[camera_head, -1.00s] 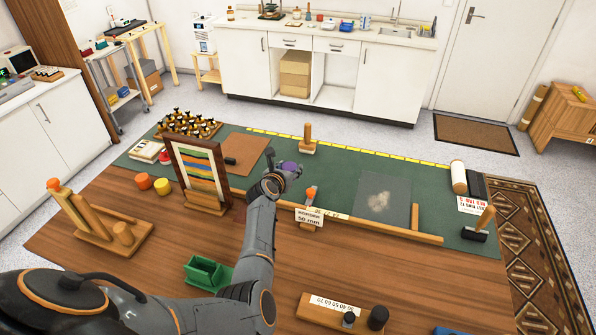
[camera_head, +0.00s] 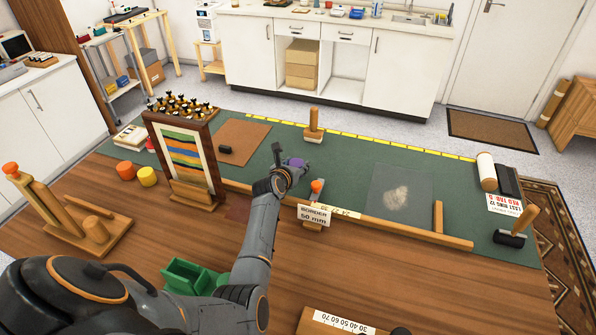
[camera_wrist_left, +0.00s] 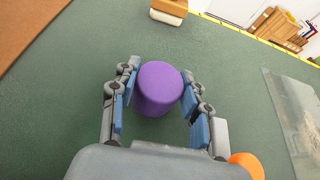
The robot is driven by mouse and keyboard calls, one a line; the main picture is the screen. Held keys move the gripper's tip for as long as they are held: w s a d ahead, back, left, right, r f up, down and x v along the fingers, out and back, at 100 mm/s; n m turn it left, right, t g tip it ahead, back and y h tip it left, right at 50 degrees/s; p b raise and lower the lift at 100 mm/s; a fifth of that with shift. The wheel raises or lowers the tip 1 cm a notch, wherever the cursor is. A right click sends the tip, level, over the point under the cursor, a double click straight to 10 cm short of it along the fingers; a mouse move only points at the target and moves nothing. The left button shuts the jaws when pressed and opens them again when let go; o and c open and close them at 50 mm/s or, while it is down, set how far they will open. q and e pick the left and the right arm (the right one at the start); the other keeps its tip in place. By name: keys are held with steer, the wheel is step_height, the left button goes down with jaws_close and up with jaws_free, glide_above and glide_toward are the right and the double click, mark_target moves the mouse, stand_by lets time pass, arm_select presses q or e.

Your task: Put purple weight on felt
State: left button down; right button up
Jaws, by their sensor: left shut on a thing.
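The purple weight (camera_head: 297,161) is a short rounded cylinder over the green mat (camera_head: 340,165), which looks like felt. In the left wrist view the weight (camera_wrist_left: 160,88) stands upright between the blue pads of my left gripper (camera_wrist_left: 160,72). My left gripper (camera_head: 293,171) is shut on it. Its underside is hidden, so I cannot tell whether it touches the mat. A brown sheet (camera_head: 242,141) lies on the mat to the left. My right gripper is out of view.
A framed striped print (camera_head: 187,155) stands left of my left arm. A wooden stamp-like block (camera_head: 314,125) stands beyond the weight. An orange-topped holder with a border sign (camera_head: 314,216) is near on the right. A clear sheet (camera_head: 400,192) lies further right.

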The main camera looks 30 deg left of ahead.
arm_select(q)
steer(key=shift+r, duration=0.15)
steer(key=c, duration=1)
jaws_free()
steer(key=shift+f, duration=0.3)
steer(key=o, duration=0.3)
steer(key=shift+s, duration=0.1)
steer(key=shift+o, duration=0.2)
steer(key=shift+r, duration=0.1)
